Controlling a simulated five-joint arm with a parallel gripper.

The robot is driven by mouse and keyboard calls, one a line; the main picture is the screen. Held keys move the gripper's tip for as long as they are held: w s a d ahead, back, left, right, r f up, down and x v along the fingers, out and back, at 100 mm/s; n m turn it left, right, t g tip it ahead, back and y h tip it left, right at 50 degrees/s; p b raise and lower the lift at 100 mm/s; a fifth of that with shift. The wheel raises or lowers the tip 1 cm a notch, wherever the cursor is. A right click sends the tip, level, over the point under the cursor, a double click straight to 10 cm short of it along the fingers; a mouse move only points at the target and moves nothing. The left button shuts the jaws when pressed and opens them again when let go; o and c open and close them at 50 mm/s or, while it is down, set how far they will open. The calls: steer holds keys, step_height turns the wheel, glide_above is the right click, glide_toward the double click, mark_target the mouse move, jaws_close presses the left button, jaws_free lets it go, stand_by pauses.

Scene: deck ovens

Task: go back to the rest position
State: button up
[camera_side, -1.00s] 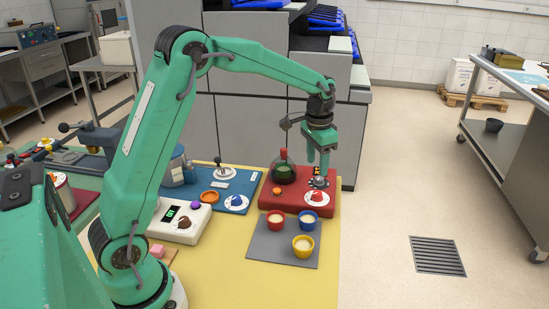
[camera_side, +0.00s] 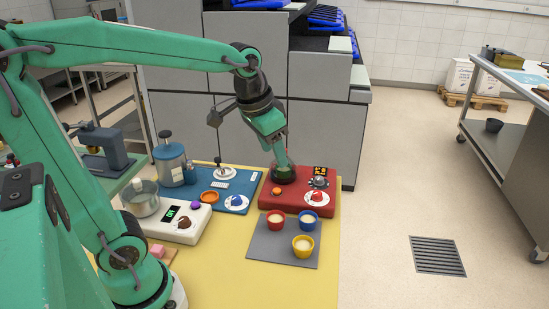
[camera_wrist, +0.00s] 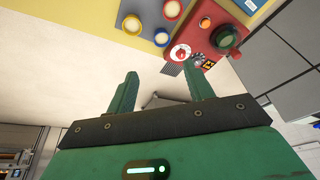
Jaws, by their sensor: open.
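My gripper (camera_side: 284,158) is raised over the back of the red block (camera_side: 295,198) in the side view, tilted, and partly hides the dark green round vessel (camera_side: 284,174) behind or below its fingertips. In the wrist view my gripper (camera_wrist: 160,88) shows two green fingers spread apart with nothing between them. The red block (camera_wrist: 208,38) and the round vessel (camera_wrist: 224,38) appear in the upper right there, apart from the fingers.
A grey mat (camera_side: 261,246) holds red, blue and yellow cups on the yellow table (camera_side: 215,272). A white scale (camera_side: 166,230) carries a metal pot (camera_side: 146,204). A blue block (camera_side: 228,202) and a blue-grey canister (camera_side: 171,163) stand behind.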

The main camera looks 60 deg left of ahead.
steer(key=s+d+f+n+t, duration=0.1)
steer(key=s+t, duration=0.1)
steer(key=s, duration=0.9)
steer(key=shift+d+f, duration=0.2)
steer(key=shift+f, duration=0.1)
steer(key=shift+w, duration=0.1)
stand_by(0.6)
